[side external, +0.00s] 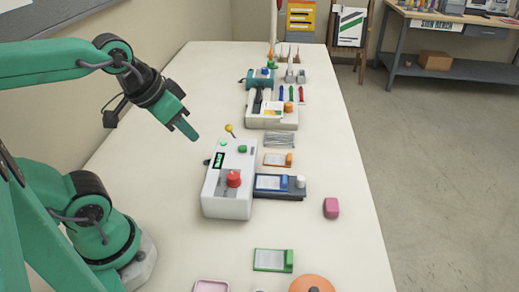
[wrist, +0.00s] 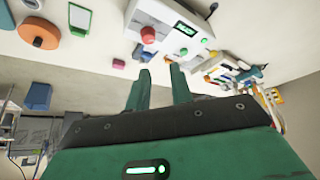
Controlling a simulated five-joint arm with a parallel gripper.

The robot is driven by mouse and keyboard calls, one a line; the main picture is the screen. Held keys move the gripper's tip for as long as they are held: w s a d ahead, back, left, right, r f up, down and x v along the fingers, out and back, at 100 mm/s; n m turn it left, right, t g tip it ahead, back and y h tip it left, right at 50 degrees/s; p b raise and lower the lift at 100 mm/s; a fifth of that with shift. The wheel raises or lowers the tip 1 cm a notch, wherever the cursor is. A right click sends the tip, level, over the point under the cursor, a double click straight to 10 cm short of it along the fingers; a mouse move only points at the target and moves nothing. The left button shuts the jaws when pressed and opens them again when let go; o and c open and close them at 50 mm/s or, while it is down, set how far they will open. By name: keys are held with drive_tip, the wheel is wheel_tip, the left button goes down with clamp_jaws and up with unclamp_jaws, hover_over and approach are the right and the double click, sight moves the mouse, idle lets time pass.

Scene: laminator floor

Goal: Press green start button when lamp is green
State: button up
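The white control box (side external: 229,199) stands mid-table with a red knob (side external: 233,180), a lit green display (side external: 219,160) and a green button (side external: 242,149). A smaller green lamp (side external: 223,143) sits near its far left corner. In the wrist view the box (wrist: 161,16) appears inverted, with the green button (wrist: 183,51) and the green lamp (wrist: 204,41) in sight. My gripper (side external: 190,133) is above the table, left of and higher than the box, touching nothing. In the wrist view its two fingers (wrist: 159,80) stand apart with nothing between them.
A dark tray with a blue-edged card (side external: 272,183) adjoins the box on the right. A yellow ball on a stick (side external: 229,128) stands behind it. A pink block (side external: 331,208), a green-framed card (side external: 268,260) and an orange disc (side external: 311,284) lie nearer. The table's left strip is clear.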

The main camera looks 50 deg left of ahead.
clamp_jaws()
idle(1.4)
